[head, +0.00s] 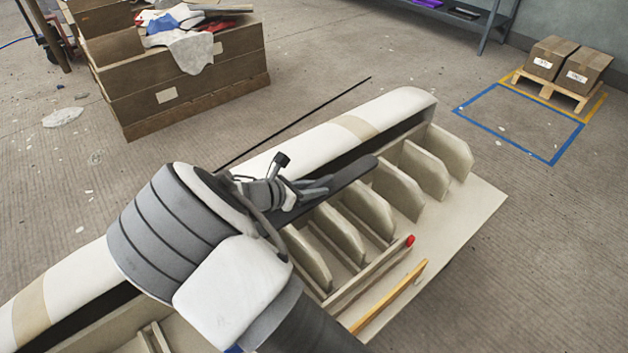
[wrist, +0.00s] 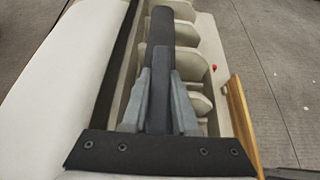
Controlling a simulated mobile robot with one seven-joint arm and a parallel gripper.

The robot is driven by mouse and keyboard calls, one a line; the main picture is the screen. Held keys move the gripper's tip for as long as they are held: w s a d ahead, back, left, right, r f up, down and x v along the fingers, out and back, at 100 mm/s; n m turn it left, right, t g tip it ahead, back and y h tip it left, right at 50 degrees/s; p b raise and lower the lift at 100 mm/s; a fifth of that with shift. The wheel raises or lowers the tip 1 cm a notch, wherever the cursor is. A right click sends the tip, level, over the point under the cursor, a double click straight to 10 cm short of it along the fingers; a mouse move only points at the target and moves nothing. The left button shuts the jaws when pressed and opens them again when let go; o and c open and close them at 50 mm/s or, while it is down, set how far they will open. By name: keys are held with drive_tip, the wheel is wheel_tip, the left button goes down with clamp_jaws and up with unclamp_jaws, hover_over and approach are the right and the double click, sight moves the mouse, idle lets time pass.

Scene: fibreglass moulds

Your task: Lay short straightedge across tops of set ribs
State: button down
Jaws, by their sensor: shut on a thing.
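My gripper (head: 318,190) is shut on a dark grey straightedge (head: 352,172), a short flat bar with a rounded far end. The bar also shows in the wrist view (wrist: 160,28), running away from me between the fingers (wrist: 160,108). Several cream ribs (head: 367,209) stand upright in a row in the mould (head: 480,212). The bar passes over the left ends of some ribs, beside the dark gap. I cannot tell whether it touches their tops. My arm hides the nearer ribs and part of the mould.
A red-tipped strip (head: 372,274) and a yellow wooden strip (head: 392,296) are at the mould's right side. A wooden crate with cloths (head: 190,85) stands at back left. Boxes on a pallet (head: 560,90) stand at back right by blue floor tape. Floor around the mould is mostly clear.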

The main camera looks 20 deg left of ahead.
sight(311, 205)
drive_tip(key=shift+s+a+r, duration=0.15)
drive_tip(key=shift+s+a, duration=0.05)
drive_tip(key=shift+a, duration=0.2)
wheel_tip(311, 205, down, 5)
drive_tip(key=b, duration=0.4)
drive_tip(key=shift+r, duration=0.2)
drive_tip(key=shift+f+b, duration=0.4)
drive_tip(key=shift+f, duration=0.55)
drive_tip(key=shift+f, duration=0.1)
